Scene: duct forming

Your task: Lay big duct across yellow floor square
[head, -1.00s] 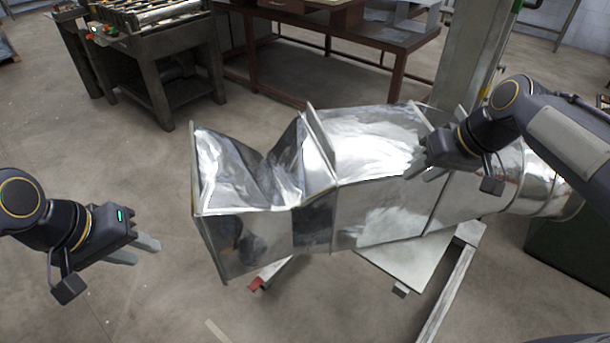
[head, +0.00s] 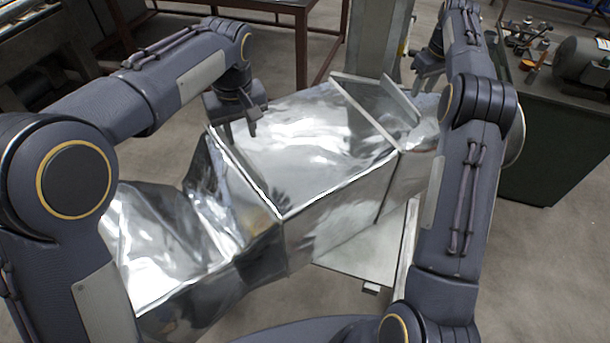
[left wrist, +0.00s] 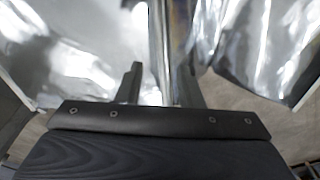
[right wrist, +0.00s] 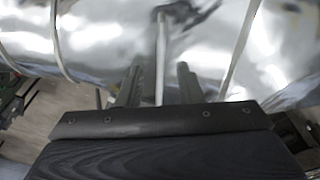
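The big duct (head: 310,135) is a long shiny sheet-metal piece with a bent near-left end, lying on a pale stand. My left gripper (head: 240,132) is above the raised seam at its middle. In the left wrist view, the open fingers (left wrist: 162,85) stand apart on either side of that upright flange (left wrist: 160,35). My right gripper (head: 428,80) is at the duct's far right part, partly hidden by my arm. In the right wrist view, its open fingers (right wrist: 158,85) stand either side of a thin flange (right wrist: 161,45). Contact cannot be told. No yellow square shows.
A metal column (head: 375,40) rises behind the duct. A dark green cabinet (head: 545,160) with tools and a motor (head: 583,60) on top stands at right. A brown table (head: 290,10) stands behind.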

